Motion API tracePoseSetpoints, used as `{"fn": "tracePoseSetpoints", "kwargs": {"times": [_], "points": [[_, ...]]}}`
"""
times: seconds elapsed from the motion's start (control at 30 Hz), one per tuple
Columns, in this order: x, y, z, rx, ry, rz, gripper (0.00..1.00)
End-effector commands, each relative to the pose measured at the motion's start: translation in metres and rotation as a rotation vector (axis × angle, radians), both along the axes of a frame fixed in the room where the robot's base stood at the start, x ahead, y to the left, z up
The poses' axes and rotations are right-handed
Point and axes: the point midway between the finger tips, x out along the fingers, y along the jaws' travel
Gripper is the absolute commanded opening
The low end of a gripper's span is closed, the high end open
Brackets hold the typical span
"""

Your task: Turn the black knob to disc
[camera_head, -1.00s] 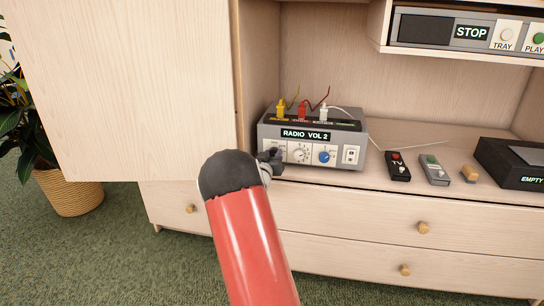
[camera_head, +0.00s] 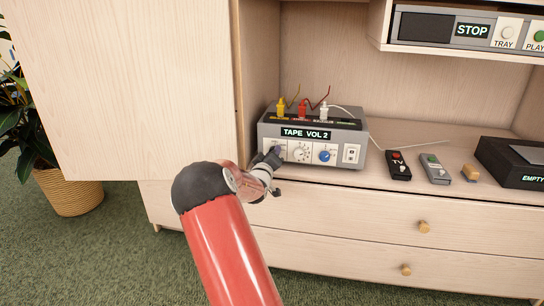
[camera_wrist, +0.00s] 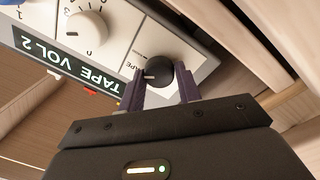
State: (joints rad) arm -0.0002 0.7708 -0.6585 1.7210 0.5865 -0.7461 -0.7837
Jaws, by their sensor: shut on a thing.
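The grey amplifier box (camera_head: 348,135) stands on the cabinet shelf, and its display (camera_head: 306,134) reads "TAPE VOL 2". In the wrist view the black knob (camera_wrist: 158,68) sits at the end of the front panel, with a pale pointer mark and a small label beside it, partly hidden. My gripper (camera_wrist: 163,85) is shut on the black knob, one finger on each side. In the head view my gripper (camera_head: 271,158) is at the left end of the panel and covers the black knob.
A white knob (camera_head: 301,153), a blue knob (camera_head: 326,156) and a white switch (camera_head: 351,154) are to the right on the panel. Yellow, red and white plugs (camera_head: 303,109) stand on top. The cabinet door (camera_head: 130,90) is close on the left. Remotes (camera_head: 398,165) lie to the right.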

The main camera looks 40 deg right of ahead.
Motion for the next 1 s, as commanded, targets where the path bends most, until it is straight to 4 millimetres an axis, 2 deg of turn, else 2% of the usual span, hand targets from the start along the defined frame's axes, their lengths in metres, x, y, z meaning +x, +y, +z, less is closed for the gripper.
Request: {"fn": "tracePoseSetpoints", "kwargs": {"times": [0.6, 1.0], "points": [[0.0003, 0.0004, -0.0032, -0.382, 0.446, 0.001, 0.11], [-0.0001, -0.0001, -0.0031, -0.571, 0.667, 0.0, 0.11]]}}
